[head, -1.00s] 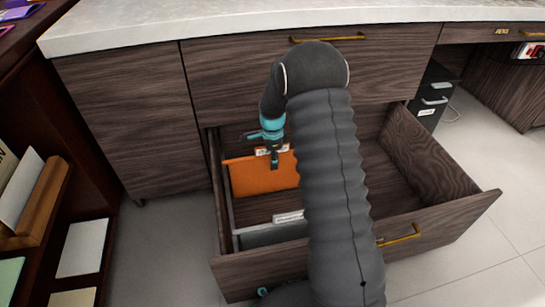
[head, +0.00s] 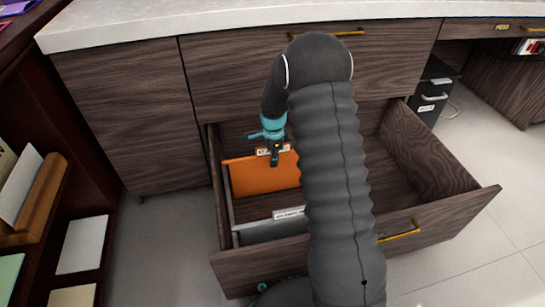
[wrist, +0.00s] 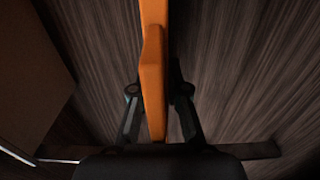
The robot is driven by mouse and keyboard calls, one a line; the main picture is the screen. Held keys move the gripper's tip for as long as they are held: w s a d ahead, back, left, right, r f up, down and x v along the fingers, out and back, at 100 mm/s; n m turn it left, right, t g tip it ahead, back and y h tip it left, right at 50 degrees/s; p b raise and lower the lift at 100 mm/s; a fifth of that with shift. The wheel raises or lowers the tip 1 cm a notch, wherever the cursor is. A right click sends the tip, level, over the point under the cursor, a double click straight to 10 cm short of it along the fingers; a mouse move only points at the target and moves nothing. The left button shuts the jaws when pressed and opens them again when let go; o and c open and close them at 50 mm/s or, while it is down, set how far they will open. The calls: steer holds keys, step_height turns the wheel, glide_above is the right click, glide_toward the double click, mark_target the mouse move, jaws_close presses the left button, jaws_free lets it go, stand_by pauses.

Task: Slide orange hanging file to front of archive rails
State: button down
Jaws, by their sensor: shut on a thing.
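The orange hanging file (head: 262,176) hangs upright in the open wooden drawer (head: 440,160), toward its back left. A white label tab (head: 264,150) stands on its top edge. My gripper (head: 274,160) is at the top edge of the file, beside the tab. In the wrist view the orange file (wrist: 153,70) runs between the two fingers of my gripper (wrist: 158,95), which are shut on it. A grey hanging file (head: 275,231) with a white label hangs nearer the drawer front. My arm hides the right ends of both files.
The drawer front with its brass handle (head: 400,232) is nearest me. The right part of the drawer looks empty. A pale countertop (head: 200,22) lies above, and a dark shelf unit (head: 95,190) with papers stands at the left.

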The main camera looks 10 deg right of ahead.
steer(key=s+b, duration=0.1)
steer(key=s, duration=1.7)
steer(key=shift+s, duration=0.4)
stand_by(2.3)
steer(key=c, duration=1.1)
jaws_free()
steer(key=shift+r, duration=0.1)
step_height(320, 180, up, 12)
